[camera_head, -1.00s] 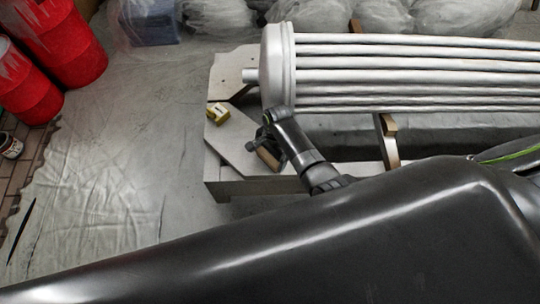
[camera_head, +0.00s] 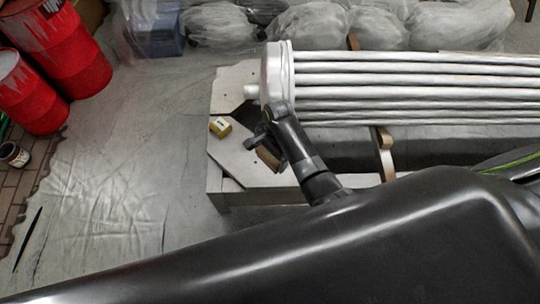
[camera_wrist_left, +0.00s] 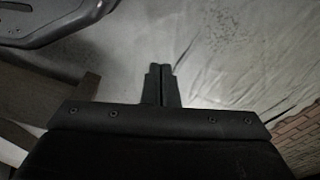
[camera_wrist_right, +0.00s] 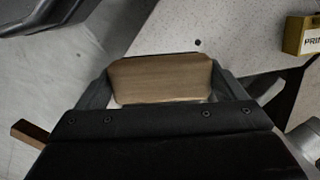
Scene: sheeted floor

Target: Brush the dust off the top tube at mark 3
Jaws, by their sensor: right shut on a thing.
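A bundle of pale metal tubes (camera_head: 420,88) runs from an end cap (camera_head: 275,73) to the right edge of the head view; the uppermost visible tube (camera_head: 420,58) lies along its far side. I cannot make out numbered marks. My right gripper (camera_head: 263,152) is just in front of the end cap, over the bench. It is shut on a brown wooden block, seemingly the brush (camera_wrist_right: 160,80), between its fingers in the right wrist view; its bristles are not clearly visible. My left gripper (camera_wrist_left: 160,85) is shut and empty above the sheeted floor, outside the head view.
A pale bench (camera_head: 230,90) carries the tubes, with a small yellow box (camera_head: 220,127) near its left end. A wooden support (camera_head: 384,150) stands in front of the tubes. Red drums (camera_head: 60,50) stand at left; plastic-wrapped bundles (camera_head: 215,25) lie behind. Sheeted floor (camera_head: 110,180) at left is open.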

